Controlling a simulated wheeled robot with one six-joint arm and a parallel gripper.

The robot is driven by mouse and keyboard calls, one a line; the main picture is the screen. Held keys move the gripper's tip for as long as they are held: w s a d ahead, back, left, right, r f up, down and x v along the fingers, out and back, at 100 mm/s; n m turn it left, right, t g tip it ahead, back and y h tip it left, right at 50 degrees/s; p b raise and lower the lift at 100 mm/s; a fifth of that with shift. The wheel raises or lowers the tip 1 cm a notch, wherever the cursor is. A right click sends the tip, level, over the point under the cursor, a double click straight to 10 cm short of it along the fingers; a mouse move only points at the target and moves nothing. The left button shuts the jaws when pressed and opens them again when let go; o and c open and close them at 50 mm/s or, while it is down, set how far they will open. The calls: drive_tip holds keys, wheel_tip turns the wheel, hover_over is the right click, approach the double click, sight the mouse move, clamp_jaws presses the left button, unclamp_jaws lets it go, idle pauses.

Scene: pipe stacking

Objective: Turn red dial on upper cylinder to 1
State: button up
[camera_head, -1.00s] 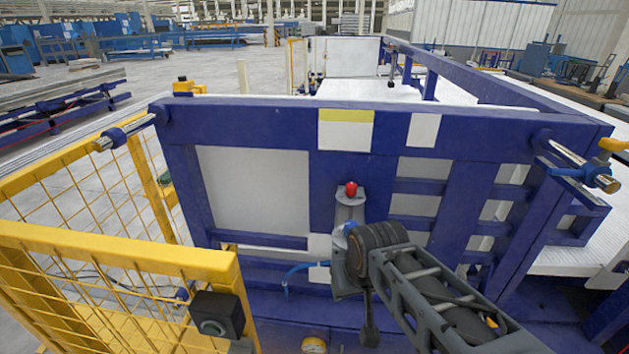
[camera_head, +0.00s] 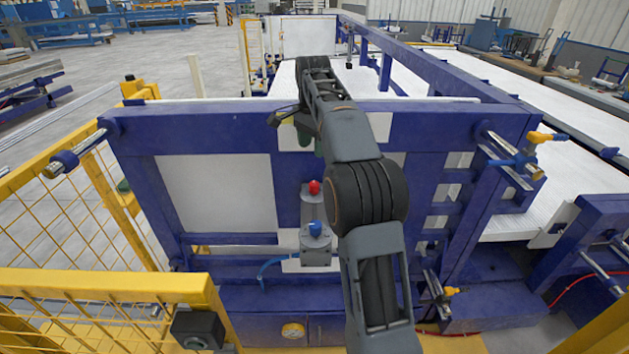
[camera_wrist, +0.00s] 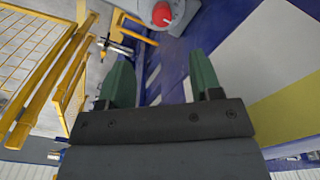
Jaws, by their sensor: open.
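The red dial (camera_head: 314,187) sits on top of the upper grey cylinder (camera_head: 312,211), which is mounted on the front of the blue frame. In the wrist view the red dial (camera_wrist: 162,14) shows at the top edge, partly cut off, on its grey cylinder (camera_wrist: 180,22). My gripper (camera_head: 310,144) is open and empty, above the red dial and apart from it. Its two green fingers (camera_wrist: 160,75) stand wide apart in the wrist view. The dial's number marks are too small to read.
A blue dial (camera_head: 315,228) on a lower grey cylinder (camera_head: 316,248) is just below the upper one. The blue frame (camera_head: 190,142) stands close behind. A yellow mesh fence (camera_head: 105,285) is at the left. Metal rods (camera_head: 75,157) stick out at the frame's sides.

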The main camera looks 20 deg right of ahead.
sight(314, 183)
drive_tip(key=shift+m, duration=0.3)
drive_tip(key=f, duration=0.9)
drive_tip(key=f+b, duration=0.1)
drive_tip(key=f, duration=0.3)
drive_tip(key=shift+w+d+f, duration=0.2)
drive_tip(key=shift+d+f, duration=0.05)
drive_tip(key=shift+f, duration=0.15)
drive_tip(key=shift+c, duration=0.4)
drive_tip(key=c, duration=0.9)
drive_tip(key=shift+o, duration=0.2)
